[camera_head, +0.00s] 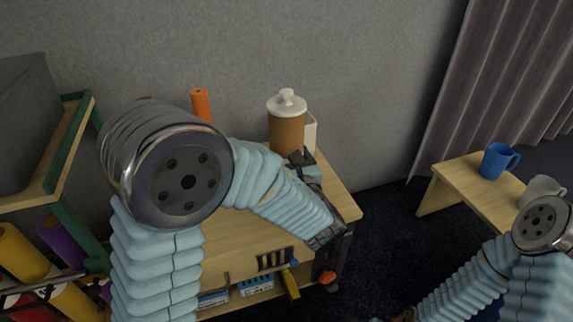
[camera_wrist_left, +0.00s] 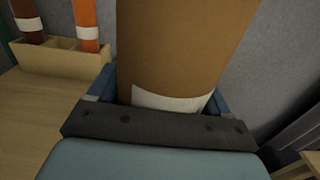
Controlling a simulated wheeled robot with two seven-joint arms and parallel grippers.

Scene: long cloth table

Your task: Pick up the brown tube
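The brown tube (camera_head: 287,131), with a white knobbed cap, stands upright at the back of the wooden table. My left arm hides its lower part in the head view. In the left wrist view the tube (camera_wrist_left: 185,45) fills the middle, and a white label shows low on it. My left gripper (camera_wrist_left: 165,100) has its blue fingers on either side of the tube, close to its walls. Whether they press on it cannot be told. In the head view the left gripper (camera_head: 302,165) is mostly hidden by its arm.
A wooden holder (camera_wrist_left: 62,62) with a dark brown-red tube (camera_wrist_left: 27,20) and an orange tube (camera_wrist_left: 86,22) stands beside the brown tube. A shelf with rolls (camera_head: 25,258) is at left. A side table (camera_head: 462,190) with a blue mug (camera_head: 496,161) and a grey mug (camera_head: 541,190) is at right.

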